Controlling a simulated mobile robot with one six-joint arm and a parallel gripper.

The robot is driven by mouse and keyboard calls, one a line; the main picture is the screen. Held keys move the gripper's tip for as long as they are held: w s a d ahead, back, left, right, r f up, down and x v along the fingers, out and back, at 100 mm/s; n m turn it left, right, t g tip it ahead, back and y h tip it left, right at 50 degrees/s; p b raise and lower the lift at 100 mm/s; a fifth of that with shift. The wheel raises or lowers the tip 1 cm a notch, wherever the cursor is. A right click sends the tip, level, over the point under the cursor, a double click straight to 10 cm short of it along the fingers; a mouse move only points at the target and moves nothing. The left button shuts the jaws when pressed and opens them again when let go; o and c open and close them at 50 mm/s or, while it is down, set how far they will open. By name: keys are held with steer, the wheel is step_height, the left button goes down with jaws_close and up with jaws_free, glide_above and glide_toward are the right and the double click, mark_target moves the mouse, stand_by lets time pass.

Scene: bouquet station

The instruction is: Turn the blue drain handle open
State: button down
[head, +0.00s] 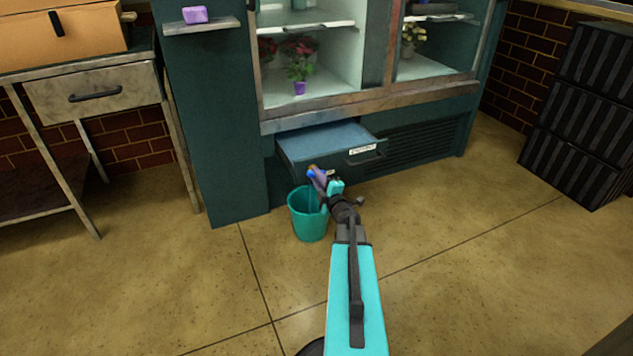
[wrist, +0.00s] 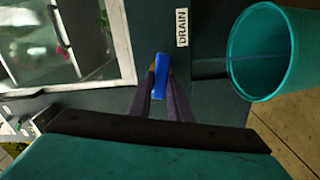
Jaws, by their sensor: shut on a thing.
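The blue drain handle (wrist: 161,76) shows in the wrist view between my gripper's fingertips (wrist: 160,88). My gripper is shut on it. In the head view a bit of the blue handle (head: 311,174) shows at my gripper (head: 319,180), in front of the cabinet's lower part. A white label reading DRAIN (wrist: 182,28) is beside the handle. A teal bucket (head: 308,222) stands on the floor under the handle; it also shows in the wrist view (wrist: 240,60). A thin bluish streak, like water, runs into the bucket. The drain's outlet is hard to make out.
A pulled-out drawer (head: 325,142) with a white label juts from the teal flower cabinet (head: 215,150) just behind my gripper. A metal table (head: 95,95) stands at left, stacked black crates (head: 590,110) at right. The floor around the bucket is clear.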

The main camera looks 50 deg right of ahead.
steer(key=shift+f+n+b, duration=0.15)
steer(key=shift+n+b, duration=0.55)
steer(key=shift+n, duration=0.7)
steer(key=c, duration=1.6)
jaws_free()
steer(key=shift+c, duration=0.2)
steer(key=p+v, duration=0.5)
steer(key=v, duration=0.8)
steer(key=shift+s+a, duration=0.2)
steer(key=shift+s, duration=0.15)
